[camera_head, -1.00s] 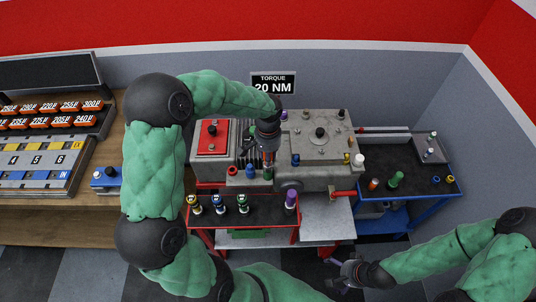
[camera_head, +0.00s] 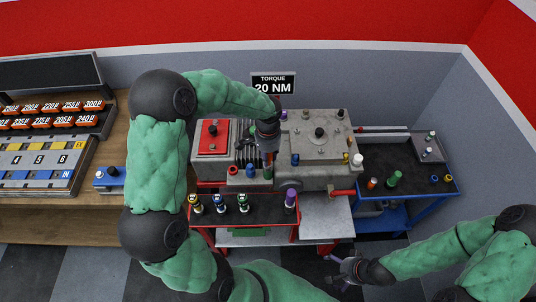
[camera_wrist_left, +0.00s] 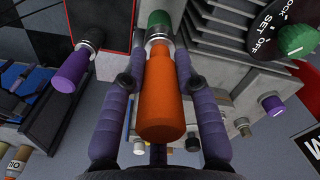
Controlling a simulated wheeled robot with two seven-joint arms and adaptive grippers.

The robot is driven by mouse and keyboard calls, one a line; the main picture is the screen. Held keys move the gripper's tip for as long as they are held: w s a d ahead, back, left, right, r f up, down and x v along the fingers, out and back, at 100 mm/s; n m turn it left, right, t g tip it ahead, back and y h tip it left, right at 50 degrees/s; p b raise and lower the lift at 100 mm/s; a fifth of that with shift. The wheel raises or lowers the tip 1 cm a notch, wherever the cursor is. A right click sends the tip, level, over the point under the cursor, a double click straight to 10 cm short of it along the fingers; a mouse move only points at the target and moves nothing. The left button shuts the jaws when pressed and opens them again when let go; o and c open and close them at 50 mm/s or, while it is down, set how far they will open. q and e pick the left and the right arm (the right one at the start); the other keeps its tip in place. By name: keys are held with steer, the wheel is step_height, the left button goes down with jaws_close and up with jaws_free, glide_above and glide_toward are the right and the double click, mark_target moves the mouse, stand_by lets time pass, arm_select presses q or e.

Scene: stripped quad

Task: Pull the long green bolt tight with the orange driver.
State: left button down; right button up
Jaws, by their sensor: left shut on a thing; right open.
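My left gripper (camera_head: 268,152) is shut on the orange driver (camera_wrist_left: 161,98), above the front of the grey machine. In the left wrist view my left gripper's purple fingers (camera_wrist_left: 158,85) lie on either side of the driver. The driver's far end meets a silver collar at the green bolt (camera_wrist_left: 159,20); whether it is fully seated is hard to tell. A green piece (camera_head: 267,174), seemingly this bolt, shows just below the gripper in the head view. My right gripper (camera_head: 334,270) is open and empty, low over the floor in front of the machine.
The grey machine (camera_head: 318,150) has several coloured bolts and knobs. A red-edged cart (camera_head: 262,212) in front holds several small bottle-like pieces and a purple one (camera_head: 291,198). A blue table (camera_head: 440,190) stands right, with a green cylinder (camera_head: 395,179). A sign (camera_head: 273,84) reads 20 NM.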

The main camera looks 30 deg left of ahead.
arm_select(q)
steer(key=shift+m, duration=0.5)
steer(key=shift+r, duration=0.2)
steer(key=shift+r+p, duration=1.1)
steer(key=shift+r, duration=0.1)
steer(key=shift+f+n+b, duration=0.15)
steer(key=shift+n+b, duration=0.45)
steer(key=shift+n, duration=0.2)
steer(key=shift+n+b, duration=0.6)
steer(key=shift+n, duration=0.6)
steer(key=n+b, duration=0.2)
steer(key=n, duration=0.2)
steer(key=shift+n, duration=0.6)
steer(key=shift+f+b, duration=0.15)
steer(key=shift+b, duration=0.15)
